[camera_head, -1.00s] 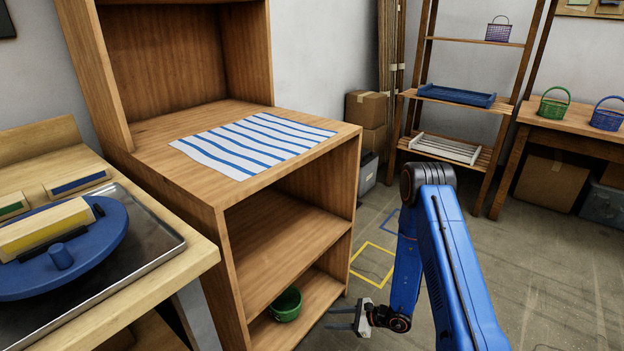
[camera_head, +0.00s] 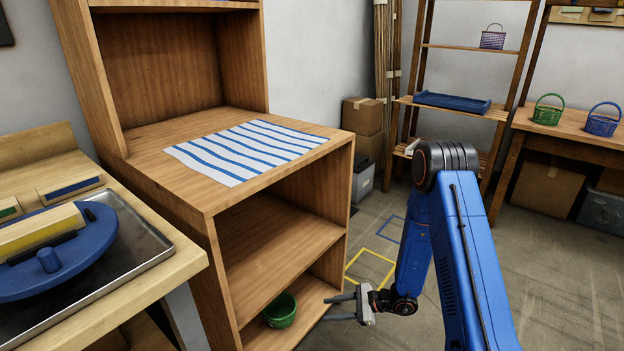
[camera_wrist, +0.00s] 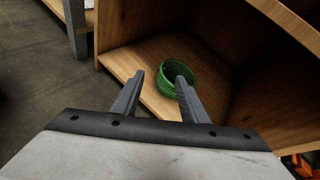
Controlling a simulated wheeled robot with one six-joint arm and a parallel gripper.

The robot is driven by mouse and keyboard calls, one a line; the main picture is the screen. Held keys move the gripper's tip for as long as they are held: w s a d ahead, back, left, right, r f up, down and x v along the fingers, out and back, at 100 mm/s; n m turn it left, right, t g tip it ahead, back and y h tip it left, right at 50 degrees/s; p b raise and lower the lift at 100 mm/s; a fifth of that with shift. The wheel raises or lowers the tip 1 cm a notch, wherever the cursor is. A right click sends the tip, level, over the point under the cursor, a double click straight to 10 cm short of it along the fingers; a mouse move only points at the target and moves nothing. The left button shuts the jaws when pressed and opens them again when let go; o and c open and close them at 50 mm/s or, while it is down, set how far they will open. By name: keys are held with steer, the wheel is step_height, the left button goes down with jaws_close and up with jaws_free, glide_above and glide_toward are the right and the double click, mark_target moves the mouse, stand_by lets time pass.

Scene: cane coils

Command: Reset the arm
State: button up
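My gripper (camera_head: 341,308) is open and empty, low down in front of the wooden shelf unit's bottom opening. In the wrist view, my gripper's two fingers (camera_wrist: 156,92) stand apart with nothing between them. A green basket (camera_head: 280,309) stands on the bottom shelf, to the left of the fingertips in the head view. It also shows in the wrist view (camera_wrist: 172,84), beyond the fingers and partly covered by the right one. The fingers look apart from it.
The wooden shelf unit (camera_head: 185,190) has a striped cloth on top. A workbench (camera_head: 150,295) with a metal tray and blue turntable is at left. A ladder rack (camera_head: 470,108) and a table (camera_head: 555,125) with green and blue baskets stand behind. Floor at right is clear.

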steer(key=s+d+r+n+g+h, duration=0.2)
steer(key=s+r+n, duration=0.4)
steer(key=r, duration=0.7)
steer(key=s+d+r+n+g+h, duration=0.15)
steer(key=s+r+n, duration=0.4)
steer(key=r, duration=0.85)
steer(key=s+d+r+n+t+h, duration=0.2)
steer(key=s+d+r+t+h, duration=0.1)
steer(key=s+d+r, duration=0.4)
steer(key=s+d+r+n+t+h, duration=0.3)
steer(key=s+d+r+h, duration=0.3)
steer(key=s+d, duration=0.5)
steer(key=s+r, duration=0.2)
steer(key=s, duration=0.1)
steer(key=shift+s+d+r, duration=0.15)
steer(key=shift+s, duration=0.05)
